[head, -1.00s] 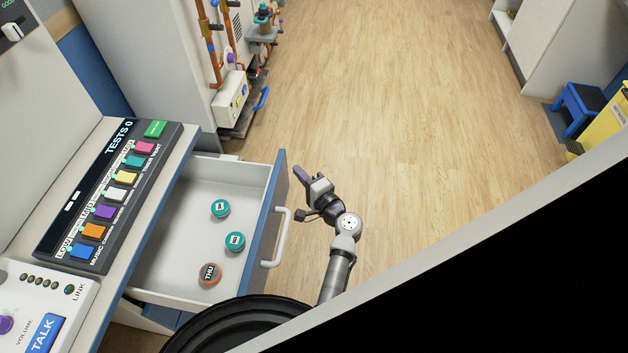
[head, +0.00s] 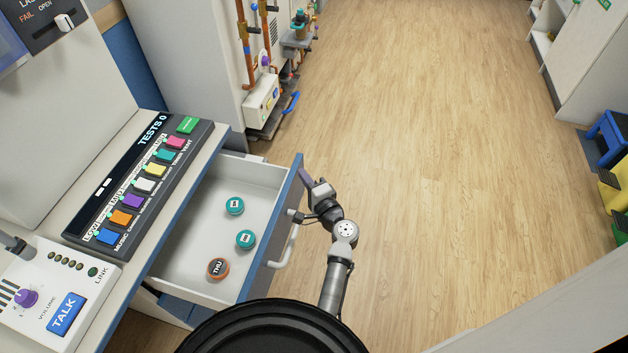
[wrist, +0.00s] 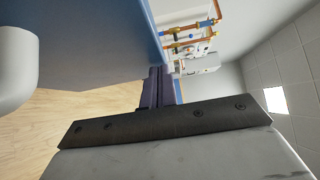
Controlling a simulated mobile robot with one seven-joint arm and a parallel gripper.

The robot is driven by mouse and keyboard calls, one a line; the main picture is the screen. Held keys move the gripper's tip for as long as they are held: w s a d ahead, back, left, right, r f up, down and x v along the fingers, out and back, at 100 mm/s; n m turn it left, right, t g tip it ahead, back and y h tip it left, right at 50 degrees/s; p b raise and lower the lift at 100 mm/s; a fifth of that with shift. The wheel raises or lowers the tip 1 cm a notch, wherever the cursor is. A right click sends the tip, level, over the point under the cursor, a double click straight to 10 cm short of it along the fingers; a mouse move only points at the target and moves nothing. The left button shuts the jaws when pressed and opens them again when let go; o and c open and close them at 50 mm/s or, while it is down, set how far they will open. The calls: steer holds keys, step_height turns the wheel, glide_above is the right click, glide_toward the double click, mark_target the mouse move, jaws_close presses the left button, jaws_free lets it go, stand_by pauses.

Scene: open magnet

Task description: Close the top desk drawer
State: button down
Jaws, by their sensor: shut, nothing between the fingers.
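The top desk drawer (head: 232,288) stands pulled out from the desk, with a white inside and a blue front (head: 283,207). Its white handle (head: 287,248) is on the outer face. Two teal round pieces (head: 234,205) and an orange one (head: 218,268) lie inside. My gripper (head: 306,178) is shut and empty beside the far end of the drawer front, on its outer side. In the wrist view, its dark fingers (wrist: 155,88) are together near the edge of the blue front (wrist: 95,40). I cannot tell whether they touch it. The handle (wrist: 14,68) shows at the left there.
The desk top holds a button panel (head: 140,185) and a white box with a TALK button (head: 62,290). A pipe unit (head: 265,95) stands beyond the drawer. Wood floor (head: 440,170) is clear to the right. A blue step stool (head: 610,138) stands at far right.

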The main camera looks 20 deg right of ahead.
steer(key=w+a+b, duration=0.1)
steer(key=w+a, duration=0.6)
steer(key=a, duration=0.2)
steer(key=w+a+b, duration=0.1)
steer(key=w+a, duration=0.6)
steer(key=a, duration=0.3)
steer(key=shift+a, duration=0.3)
